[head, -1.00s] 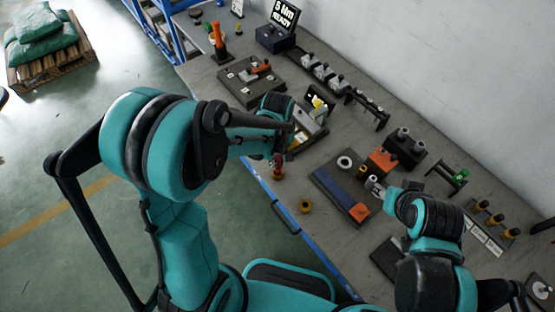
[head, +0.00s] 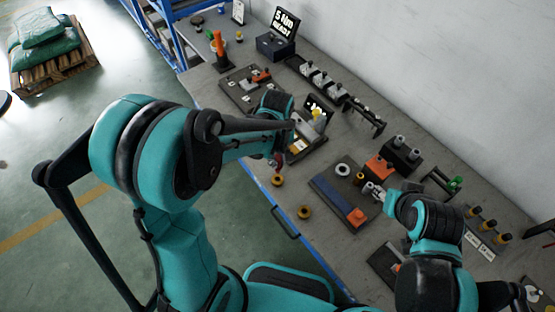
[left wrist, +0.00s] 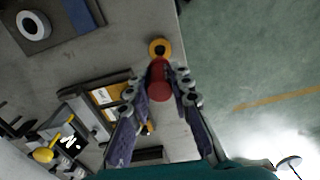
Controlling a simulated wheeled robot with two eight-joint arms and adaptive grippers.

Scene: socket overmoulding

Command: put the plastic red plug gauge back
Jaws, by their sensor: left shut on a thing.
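My left gripper (head: 275,160) is shut on the red plug gauge (left wrist: 158,85). In the left wrist view, the red cylinder sits between the two fingers (left wrist: 161,100). In the head view, only a small red part shows under the fingertips, over the table's front edge area. An orange ring-shaped piece (head: 277,181) lies on the table just below it. My right gripper (head: 380,193) is beside the blue and grey board; its fingers are too small and covered to tell open from shut.
A second orange ring (head: 304,212) lies near the front edge. A blue board (head: 335,197) with a white ring (head: 342,170) is to the right. A tilted fixture (head: 318,113) stands behind the left gripper. A row of orange-topped gauges (head: 490,224) stands at far right.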

